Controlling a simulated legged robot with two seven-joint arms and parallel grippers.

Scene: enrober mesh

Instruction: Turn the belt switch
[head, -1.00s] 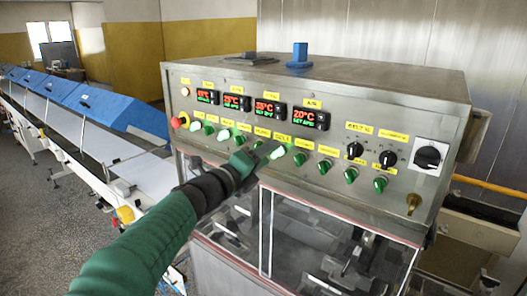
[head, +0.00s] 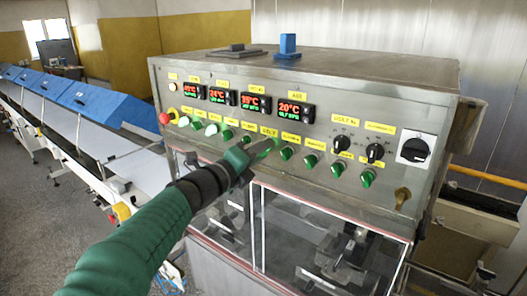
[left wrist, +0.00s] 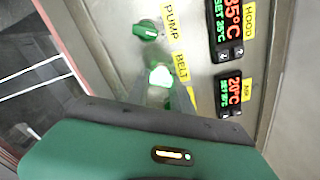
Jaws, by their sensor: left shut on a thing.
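The belt switch is a small round knob under a yellow label reading BELT in the left wrist view, where it glows pale green (left wrist: 160,76). In the head view it is a green knob (head: 266,146) in the lower row of the steel control panel, partly covered by my gripper. My left gripper (head: 255,153) reaches it from the lower left and is shut on it. In the left wrist view the fingertips (left wrist: 157,92) meet the knob, and the grip itself is partly hidden. My right gripper is not in view.
A green PUMP knob (left wrist: 147,30) is close beside the belt switch. More knobs flank it, with a red button (head: 164,118) at the left end. Black selectors (head: 341,143) and a large rotary switch (head: 414,150) sit to the right. Temperature displays (head: 256,103) are above.

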